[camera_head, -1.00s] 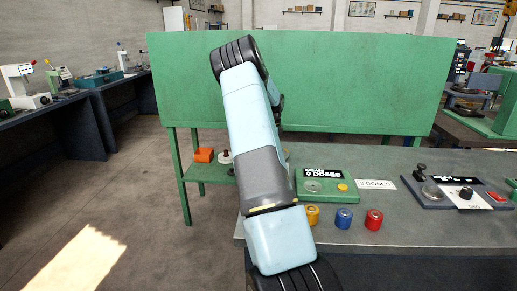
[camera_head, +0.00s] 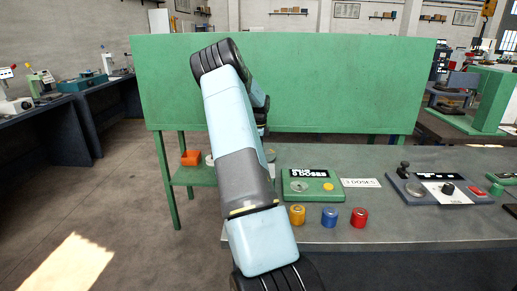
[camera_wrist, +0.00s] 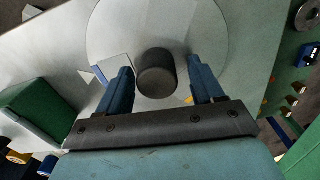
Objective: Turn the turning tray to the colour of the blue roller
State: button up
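A blue roller (camera_head: 329,217) stands near the bench's front edge, between a yellow roller (camera_head: 297,215) and a red roller (camera_head: 359,218). In the wrist view, a large pale round disc (camera_wrist: 120,28), apparently the turning tray, has a dark round knob (camera_wrist: 157,70) on it. My gripper (camera_wrist: 163,82) is open, with its blue fingers on either side of the knob. A gap shows at the right finger; contact at the left is unclear. In the head view my arm hides the gripper and most of the tray.
A green box with a display (camera_head: 311,186) and a "doses" card (camera_head: 360,183) stand behind the rollers. A dark control panel (camera_head: 438,189) with knobs lies to the right. A green screen (camera_head: 300,85) stands behind.

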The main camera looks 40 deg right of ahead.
notch_tip(320, 180, up, 14)
jog(key=shift+f, duration=0.2)
dwell(0.5)
dwell(0.4)
